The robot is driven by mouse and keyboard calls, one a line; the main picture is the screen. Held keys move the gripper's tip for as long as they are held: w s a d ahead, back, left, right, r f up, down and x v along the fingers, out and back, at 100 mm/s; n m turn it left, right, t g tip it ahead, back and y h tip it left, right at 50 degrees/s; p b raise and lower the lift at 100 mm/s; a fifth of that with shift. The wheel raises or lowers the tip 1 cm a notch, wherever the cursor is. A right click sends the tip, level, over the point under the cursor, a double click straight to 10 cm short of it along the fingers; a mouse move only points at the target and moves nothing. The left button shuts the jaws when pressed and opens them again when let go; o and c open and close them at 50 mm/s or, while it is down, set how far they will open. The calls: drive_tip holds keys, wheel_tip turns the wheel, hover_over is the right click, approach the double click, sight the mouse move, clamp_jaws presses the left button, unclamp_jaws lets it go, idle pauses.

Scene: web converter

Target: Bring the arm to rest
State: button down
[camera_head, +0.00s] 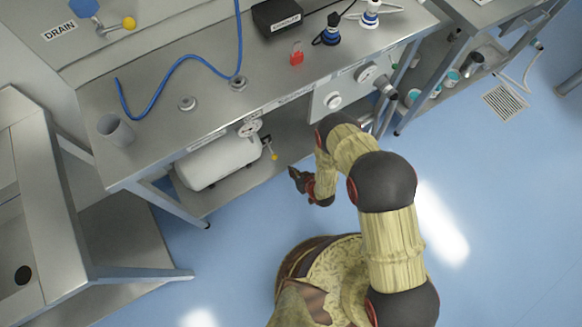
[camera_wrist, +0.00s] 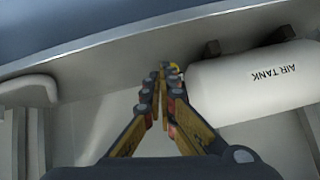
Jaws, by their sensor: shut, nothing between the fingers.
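My gripper (camera_head: 296,180) is shut and empty, out in front of the bench at about the height of its lower shelf, as far as the head view shows. In the wrist view my gripper (camera_wrist: 163,72) has its fingertips together, pointing toward the bench's underside. My arm is bent, with its yellowish links rising over my base in the head view. A white air tank (camera_head: 218,162) lies on the lower shelf, left of the gripper. The air tank (camera_wrist: 250,82) is right of the fingers in the wrist view. No contact shows.
The steel bench (camera_head: 160,82) carries a blue hose (camera_head: 182,62), a grey cup (camera_head: 115,130), a red padlock (camera_head: 297,54) and a black box (camera_head: 277,17). Blue floor (camera_head: 500,190) is clear at right. A steel sink unit (camera_head: 30,180) stands left.

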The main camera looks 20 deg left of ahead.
idle(0.5)
drive_tip(key=s+d+f+g+h, duration=0.3)
drive_tip(key=s+d+g+h, duration=0.25)
drive_tip(key=s+d, duration=0.55)
drive_tip(key=w+d+r+m+g+h, duration=0.1)
drive_tip(key=w+d+r, duration=0.15)
drive_tip(key=r, duration=0.95)
drive_tip(key=w+d+r+m+h, duration=0.15)
drive_tip(key=d+r, duration=0.25)
drive_tip(key=r, duration=0.8)
drive_tip(key=w+d+r+m+g+h, duration=0.1)
drive_tip(key=w+d+r, duration=0.15)
drive_tip(key=r, duration=1.05)
drive_tip(key=s+d+r+m+t, duration=0.1)
drive_tip(key=s+d+r+t, duration=0.1)
drive_tip(key=r, duration=1.1)
drive_tip(key=s+d+r+m+t+y, duration=0.1)
drive_tip(key=s+d+r+m+t, duration=0.1)
drive_tip(key=d+r, duration=0.5)
drive_tip(key=s+d+r+m+t, duration=0.1)
drive_tip(key=s+d+r+t, duration=0.2)
drive_tip(key=r, duration=1.6)
drive_tip(key=s+d, duration=0.1)
drive_tip(key=s, duration=0.1)
drive_tip(key=shift+s+d, duration=0.2)
drive_tip(key=shift+s, duration=0.15)
